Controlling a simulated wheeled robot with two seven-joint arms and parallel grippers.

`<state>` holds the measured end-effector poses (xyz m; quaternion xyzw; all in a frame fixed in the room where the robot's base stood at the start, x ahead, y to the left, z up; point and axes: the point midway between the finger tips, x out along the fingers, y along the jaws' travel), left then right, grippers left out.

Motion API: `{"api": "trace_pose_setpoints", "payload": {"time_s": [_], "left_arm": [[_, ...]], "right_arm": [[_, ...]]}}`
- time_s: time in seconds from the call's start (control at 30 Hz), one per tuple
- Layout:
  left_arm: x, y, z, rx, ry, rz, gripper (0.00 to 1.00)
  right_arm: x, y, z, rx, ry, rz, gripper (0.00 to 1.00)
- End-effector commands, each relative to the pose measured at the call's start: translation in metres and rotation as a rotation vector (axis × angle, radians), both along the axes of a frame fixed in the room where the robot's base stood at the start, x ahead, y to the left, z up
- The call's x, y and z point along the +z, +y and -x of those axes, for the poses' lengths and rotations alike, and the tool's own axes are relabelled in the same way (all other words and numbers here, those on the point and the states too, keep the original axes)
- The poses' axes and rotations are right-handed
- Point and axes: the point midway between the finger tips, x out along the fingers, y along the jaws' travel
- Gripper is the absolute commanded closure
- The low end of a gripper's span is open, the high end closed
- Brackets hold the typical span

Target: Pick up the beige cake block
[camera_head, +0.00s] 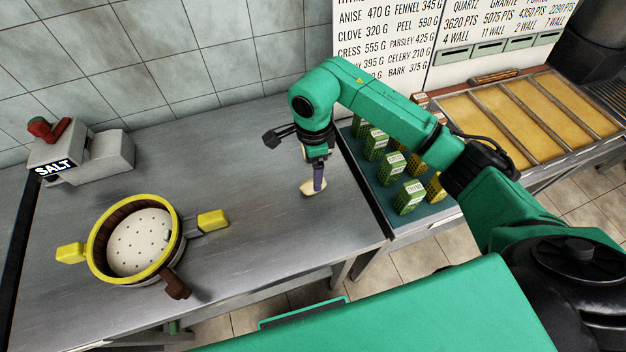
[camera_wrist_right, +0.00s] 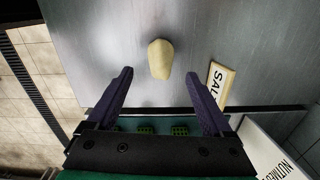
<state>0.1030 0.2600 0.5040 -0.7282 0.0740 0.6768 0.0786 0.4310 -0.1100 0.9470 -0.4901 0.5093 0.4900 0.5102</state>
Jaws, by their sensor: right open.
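The beige cake block (camera_head: 310,189) lies on the grey metal counter, under my right gripper (camera_head: 318,186). In the right wrist view the block (camera_wrist_right: 160,59) is a small, pale, rounded piece lying alone on the counter. My right gripper (camera_wrist_right: 159,74) is open, with its two purple fingers spread and nothing between them. The block shows just beyond the fingertips, roughly centred between them. In the head view a finger partly covers the block, and I cannot tell how high the fingertips are above the counter. My left gripper is not in view.
A round steamer (camera_head: 97,264) with a yellow rim stands on the counter at left. A grey salt box (camera_head: 105,158) is behind it. The counter between steamer and block is clear.

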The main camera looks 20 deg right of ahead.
Motion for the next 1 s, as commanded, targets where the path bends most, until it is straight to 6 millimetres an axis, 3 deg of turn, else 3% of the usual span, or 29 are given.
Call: {"api": "trace_pose_setpoints", "payload": {"time_s": [0.1, 0.23, 0.43, 0.47, 0.67, 0.7, 1.0], "left_arm": [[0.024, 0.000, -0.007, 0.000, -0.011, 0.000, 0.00], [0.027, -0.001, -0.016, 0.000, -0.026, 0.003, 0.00], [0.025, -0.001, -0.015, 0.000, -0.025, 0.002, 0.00], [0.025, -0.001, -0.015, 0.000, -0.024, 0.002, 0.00], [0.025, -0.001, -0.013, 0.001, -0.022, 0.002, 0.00], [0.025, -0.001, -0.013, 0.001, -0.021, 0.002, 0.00], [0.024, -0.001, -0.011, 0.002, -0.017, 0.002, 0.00]], "right_arm": [[-0.016, 0.000, 0.003, -0.001, 0.009, 0.001, 0.15], [-0.040, 0.000, 0.001, -0.001, 0.005, 0.000, 0.15], [-0.045, 0.000, 0.000, -0.001, 0.000, 0.001, 0.15], [-0.045, 0.000, 0.000, -0.001, 0.000, 0.001, 0.19], [-0.045, 0.000, 0.000, -0.001, 0.000, 0.001, 0.95], [-0.045, 0.000, 0.000, -0.001, 0.000, 0.001, 1.00], [-0.043, 0.000, 0.000, -0.001, 0.000, 0.000, 1.00]]}}
